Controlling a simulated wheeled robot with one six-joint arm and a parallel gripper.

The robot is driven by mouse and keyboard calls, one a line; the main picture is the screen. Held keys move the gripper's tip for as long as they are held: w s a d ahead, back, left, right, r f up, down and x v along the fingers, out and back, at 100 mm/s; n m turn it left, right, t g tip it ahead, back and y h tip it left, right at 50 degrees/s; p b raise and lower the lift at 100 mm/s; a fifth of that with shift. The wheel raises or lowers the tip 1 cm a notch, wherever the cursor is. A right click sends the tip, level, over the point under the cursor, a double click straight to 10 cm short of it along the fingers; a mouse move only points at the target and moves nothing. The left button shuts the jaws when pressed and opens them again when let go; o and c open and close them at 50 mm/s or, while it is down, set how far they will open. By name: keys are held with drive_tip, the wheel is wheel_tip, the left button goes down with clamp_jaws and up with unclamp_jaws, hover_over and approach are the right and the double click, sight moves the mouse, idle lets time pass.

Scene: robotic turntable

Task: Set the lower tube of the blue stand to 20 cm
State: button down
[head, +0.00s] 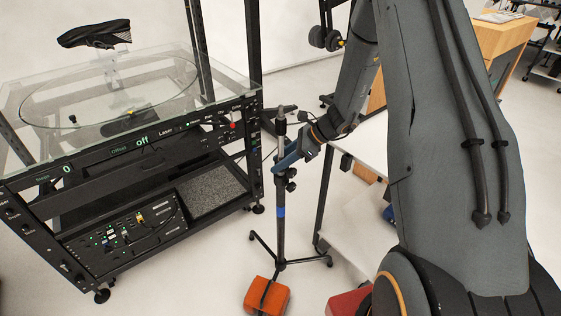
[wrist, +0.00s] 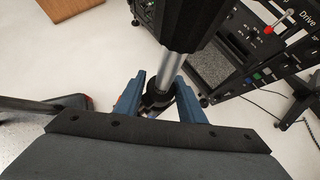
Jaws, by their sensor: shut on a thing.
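The stand with a blue band (head: 281,211) stands upright on black tripod legs in the middle of the head view. Black knobs (head: 291,186) stick out from its post just below my gripper. My gripper (head: 279,166) reaches in from the right, its blue fingers shut on the upper part of the post. In the wrist view, the fingers (wrist: 165,100) sit on either side of a black collar (wrist: 157,98) and the silver tube (wrist: 173,66). A thick black part tops the tube there. The exact contact is partly hidden by the fingers. No length scale is readable.
An orange weight (head: 267,297) lies on a tripod leg. The black turntable rack (head: 150,160) with a glass top (head: 150,85) and a shoe (head: 93,34) stands at left. A white table (head: 362,140) is close at right. Pale floor lies between rack and stand.

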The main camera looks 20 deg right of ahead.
sight(281, 106)
wheel_tip(281, 106, up, 20)
drive_tip(key=p, duration=0.9)
drive_tip(key=shift+w+d+r+p, duration=0.1)
drive_tip(key=shift+w+p, duration=0.05)
drive_tip(key=shift+p, duration=0.25)
drive_tip(key=c, duration=1.3)
unclamp_jaws()
drive_tip(key=shift+o, duration=0.2)
drive_tip(key=b+v, duration=0.2)
drive_tip(key=v, duration=0.5)
drive_tip(key=shift+s+d+r, duration=0.15)
drive_tip(key=shift+s+d, duration=0.05)
drive_tip(key=shift+d, duration=0.1)
